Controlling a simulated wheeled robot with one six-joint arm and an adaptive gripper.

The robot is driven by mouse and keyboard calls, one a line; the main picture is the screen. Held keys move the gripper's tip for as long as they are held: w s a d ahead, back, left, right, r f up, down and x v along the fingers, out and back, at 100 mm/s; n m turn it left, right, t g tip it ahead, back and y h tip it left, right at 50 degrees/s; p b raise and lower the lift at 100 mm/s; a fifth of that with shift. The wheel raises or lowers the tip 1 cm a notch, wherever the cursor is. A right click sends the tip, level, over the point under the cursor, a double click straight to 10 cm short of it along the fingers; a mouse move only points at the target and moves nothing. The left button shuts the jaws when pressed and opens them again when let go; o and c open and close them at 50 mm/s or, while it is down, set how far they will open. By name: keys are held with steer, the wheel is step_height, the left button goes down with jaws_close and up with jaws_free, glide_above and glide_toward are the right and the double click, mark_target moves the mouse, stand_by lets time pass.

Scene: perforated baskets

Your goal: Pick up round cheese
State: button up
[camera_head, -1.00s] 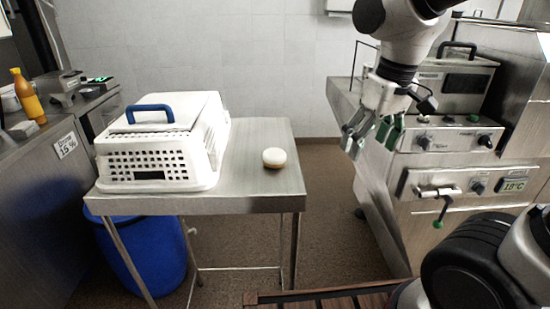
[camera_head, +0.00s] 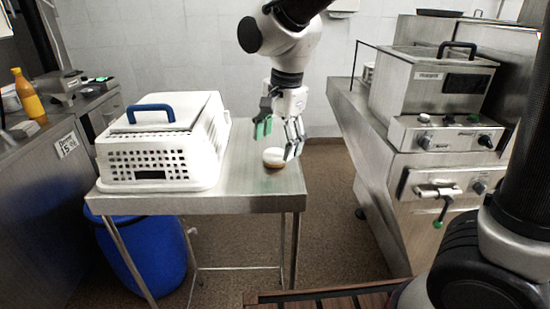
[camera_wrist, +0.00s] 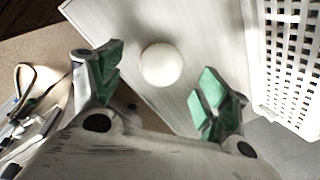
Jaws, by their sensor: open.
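The round cheese (camera_head: 274,157) is a small pale disc with a tan lower edge. It lies on the steel table (camera_head: 250,190), right of the white basket. My gripper (camera_head: 278,138) is open above the cheese, with its green-padded fingers spread. One finger overlaps the right edge of the cheese in the head view. In the wrist view, the cheese (camera_wrist: 161,65) shows whole, beyond the gap between the open fingers (camera_wrist: 160,90). Nothing is between the fingers, and I see no contact with the cheese.
A white perforated basket (camera_head: 150,158) with a blue handle stands close on the left; its wall (camera_wrist: 285,60) borders the right of the wrist view. A steel appliance (camera_head: 440,130) stands to the right. A blue bin (camera_head: 140,255) is below the table. The table's front right is bare.

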mark_target(276, 152)
steer(key=f, duration=0.2)
steer(key=w+f, duration=0.1)
steer(key=f, duration=0.1)
steer(key=shift+a, duration=0.15)
steer(key=c, duration=1.2)
